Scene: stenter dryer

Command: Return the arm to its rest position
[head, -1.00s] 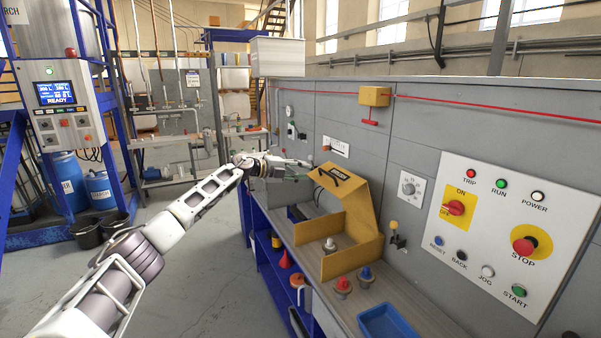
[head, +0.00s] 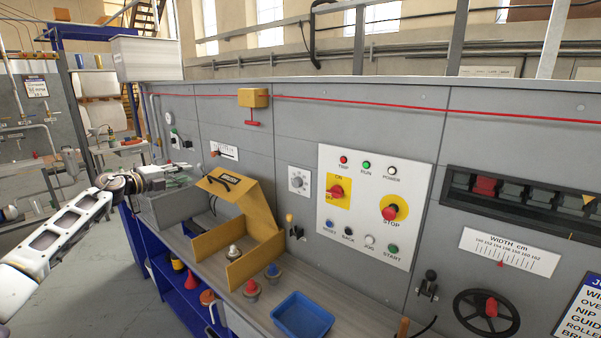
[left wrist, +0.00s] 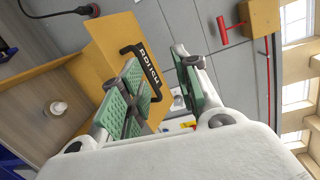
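My left arm comes in from the left in the head view. Its gripper (head: 180,172) is above the grey bin on the bench, left of the yellow box's raised lid. In the left wrist view the two green-padded fingers (left wrist: 158,75) stand apart with nothing between them. Beyond them is the yellow lid (left wrist: 108,35) with its black handle (left wrist: 142,70). The gripper looks apart from the lid. My right arm and gripper are not in view.
The yellow box (head: 262,248) stands open on the bench, near a blue tray (head: 301,316) and knobs with red (head: 251,287) and blue (head: 273,270) tops. The grey bin (head: 172,207) is under the gripper. The control panel (head: 375,205) is on the wall. Floor left is clear.

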